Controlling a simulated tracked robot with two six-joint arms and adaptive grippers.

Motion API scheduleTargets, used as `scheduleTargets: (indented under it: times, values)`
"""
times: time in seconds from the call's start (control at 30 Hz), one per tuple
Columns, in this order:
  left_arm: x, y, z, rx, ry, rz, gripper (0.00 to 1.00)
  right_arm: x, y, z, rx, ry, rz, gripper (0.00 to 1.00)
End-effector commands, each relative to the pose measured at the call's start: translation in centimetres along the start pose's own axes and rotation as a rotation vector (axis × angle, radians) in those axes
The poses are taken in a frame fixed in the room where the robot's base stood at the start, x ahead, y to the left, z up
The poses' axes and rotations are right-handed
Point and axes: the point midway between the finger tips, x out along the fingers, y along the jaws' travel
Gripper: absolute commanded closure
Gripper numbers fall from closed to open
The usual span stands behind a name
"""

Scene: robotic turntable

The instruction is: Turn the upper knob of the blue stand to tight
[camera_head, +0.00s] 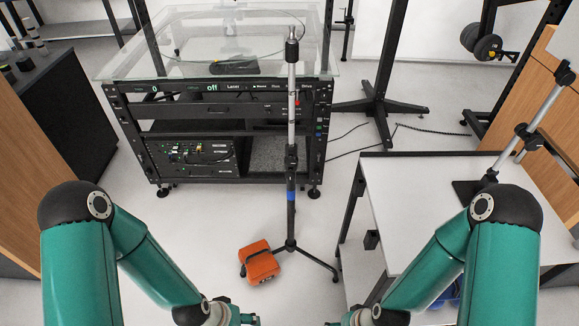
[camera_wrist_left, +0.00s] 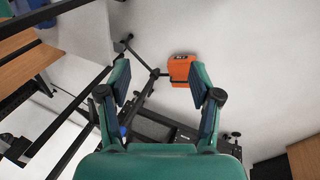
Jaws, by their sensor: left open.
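The stand with the blue band (camera_head: 291,197) is upright in the middle of the head view, in front of the black rack. It has a silver upper pole, black collars and tripod legs. A dark collar (camera_head: 291,152) sits above the blue band; its knobs are too small to make out clearly. My left gripper (camera_head: 247,318) is at the bottom edge, left of the stand and apart from it. In the left wrist view my left gripper (camera_wrist_left: 160,88) is open and empty, with the tripod legs (camera_wrist_left: 154,76) beyond its fingers. My right gripper (camera_head: 333,323) is mostly cut off at the bottom edge.
An orange case (camera_head: 262,265) lies on the floor by the tripod legs. A black rack (camera_head: 230,105) with a glass top stands behind. A white table (camera_head: 405,205) with another clamp stand (camera_head: 523,133) is at right. Clear floor (camera_head: 215,215) lies left of the stand.

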Motion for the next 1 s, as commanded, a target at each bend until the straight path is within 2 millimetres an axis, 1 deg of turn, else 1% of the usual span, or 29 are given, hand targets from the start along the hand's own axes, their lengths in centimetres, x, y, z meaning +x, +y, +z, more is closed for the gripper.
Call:
scheduleTargets:
  times: [0.03,0.07,0.1,0.17,0.2,0.27,0.3,0.37,0.4,0.47,0.5,0.6,0.7,0.83,0.9,1.0]
  values:
    - [1.8,0.1,-1.6,0.022,0.054,-0.002,0.36,1.9,0.7,0.0,0.0,0.0,0.0,0.36]
    - [2.5,0.3,-2.8,0.037,0.092,-0.004,0.36,2.7,1.0,0.0,0.0,0.0,0.0,0.36]
    - [3.3,0.6,-4.5,0.059,0.15,-0.006,0.36,3.9,1.4,0.0,0.0,-0.001,0.0,0.36]
    - [4.5,1.4,-7.6,0.093,0.255,-0.009,0.36,6.0,2.1,0.0,0.0,-0.001,0.0,0.36]
    - [5.2,2.0,-9.9,0.12,0.335,-0.01,0.36,7.4,2.7,0.0,0.0,-0.001,0.0,0.36]
    - [5.8,3.5,-13.3,0.16,0.466,-0.009,0.36,9.8,3.5,0.0,0.0,-0.001,0.0,0.36]
    - [6.0,4.6,-15.6,0.184,0.556,-0.007,0.36,11.4,4.1,0.0,0.0,-0.001,0.0,0.36]
    - [5.7,6.6,-18.6,0.219,0.695,-0.001,0.36,13.7,4.9,-0.1,0.0,-0.001,0.0,0.36]
    - [5.2,8.0,-20.4,0.239,0.786,0.005,0.36,15.2,5.5,-0.1,0.0,-0.001,0.0,0.36]
    - [4.1,10.1,-22.6,0.261,0.918,0.013,0.36,17.3,6.2,-0.1,0.0,-0.001,0.0,0.36]
    - [3.3,11.5,-23.7,0.271,0.999,0.02,0.36,18.6,6.7,-0.1,0.0,-0.001,0.0,0.36]
    - [0.9,14.4,-25.4,0.283,1.171,0.036,0.36,21.1,7.6,-0.1,0.0,-0.001,0.0,0.36]
    - [-1.3,16.4,-26.1,0.279,1.295,0.047,0.36,22.7,8.2,-0.1,0.0,0.0,0.0,0.36]
    - [-3.2,17.9,-26.3,0.271,1.389,0.057,0.36,23.9,8.6,-0.1,0.0,0.0,0.0,0.36]
    - [-3.9,18.4,-26.4,0.267,1.416,0.059,0.36,24.1,8.7,-0.1,0.0,0.0,0.0,0.36]
    - [-4.3,18.7,-26.8,0.263,1.432,0.06,0.36,24.1,8.7,-0.1,0.0,0.0,0.0,0.36]
